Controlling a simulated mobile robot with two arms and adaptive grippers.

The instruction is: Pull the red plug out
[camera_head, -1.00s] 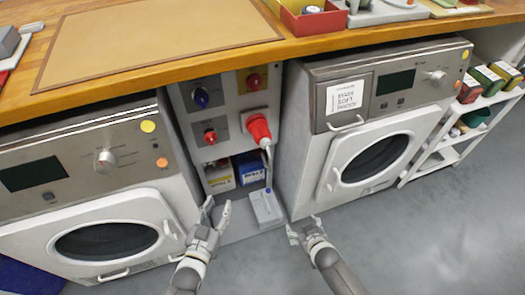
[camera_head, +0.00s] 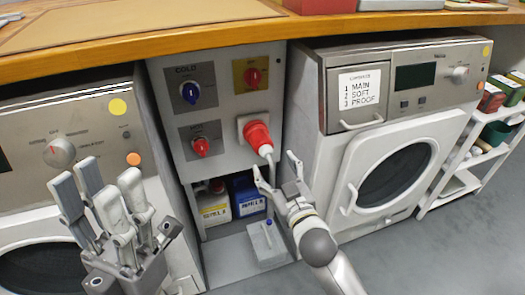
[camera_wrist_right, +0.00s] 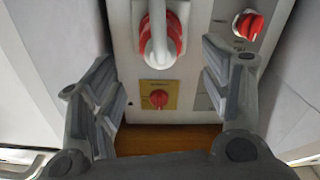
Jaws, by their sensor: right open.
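The red plug (camera_head: 258,138) sits in a pale square socket on the grey panel (camera_head: 220,151) between the two machines, its white cable end (camera_head: 266,151) pointing down and toward me. My right gripper (camera_head: 276,166) is open just below and in front of the plug, its fingers apart and empty. In the right wrist view the plug (camera_wrist_right: 174,40) and its thick white end (camera_wrist_right: 157,38) show at the top, between but beyond the open fingers (camera_wrist_right: 165,85). My left gripper (camera_head: 103,190) is raised at the lower left, in front of the left machine; its jaw opening is unclear.
A blue knob (camera_head: 190,92) and red knobs (camera_head: 201,146) (camera_head: 253,77) are on the panel.

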